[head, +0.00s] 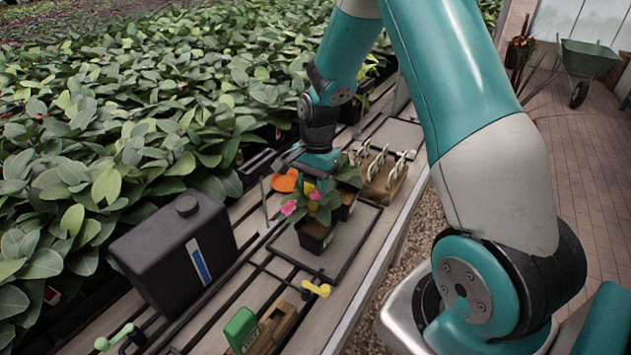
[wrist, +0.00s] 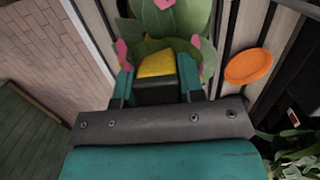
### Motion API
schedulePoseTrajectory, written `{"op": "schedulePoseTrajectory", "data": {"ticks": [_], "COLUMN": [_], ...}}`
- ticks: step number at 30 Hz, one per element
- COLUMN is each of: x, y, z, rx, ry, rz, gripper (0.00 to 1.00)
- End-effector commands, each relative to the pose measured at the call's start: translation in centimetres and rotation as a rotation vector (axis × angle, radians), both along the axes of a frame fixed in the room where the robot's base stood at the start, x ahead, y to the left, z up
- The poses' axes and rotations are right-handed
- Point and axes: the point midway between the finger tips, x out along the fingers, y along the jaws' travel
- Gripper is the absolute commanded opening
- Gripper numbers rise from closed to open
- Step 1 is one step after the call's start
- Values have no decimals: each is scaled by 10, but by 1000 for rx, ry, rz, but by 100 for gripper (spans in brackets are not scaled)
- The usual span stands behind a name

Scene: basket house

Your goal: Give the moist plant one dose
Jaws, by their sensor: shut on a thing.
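A potted plant with pink flowers and a dark pot (head: 315,236) stands upright on a grey tray (head: 345,250) in the head view. A second dark pot (head: 345,207) with green leaves stands just behind it to the right. My gripper (head: 318,172) reaches down close over these plants. In the wrist view my gripper (wrist: 157,88) is shut on a dark thing with a yellow top (wrist: 157,65). Leaves and pink petals (wrist: 122,52) crowd around the fingers. What the held thing is cannot be told clearly. I cannot tell which plant is moist.
A black jug (head: 178,250) with a blue-and-white strip stands at left. An orange disc (head: 285,181) lies left of my gripper. A wooden rack with white pieces (head: 382,178) is behind right. A green piece (head: 241,330) and a yellow handle (head: 316,289) are in front.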

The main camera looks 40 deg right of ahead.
Motion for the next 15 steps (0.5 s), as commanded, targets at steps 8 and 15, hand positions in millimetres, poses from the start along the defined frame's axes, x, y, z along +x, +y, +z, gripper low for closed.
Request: {"op": "schedulePoseTrajectory", "data": {"ticks": [8, 15], "x": [0, 0], "y": [0, 0], "z": [-3, -6], "rx": [0, 0], "ry": [0, 0], "rz": [0, 0], "gripper": [19, 19]}}
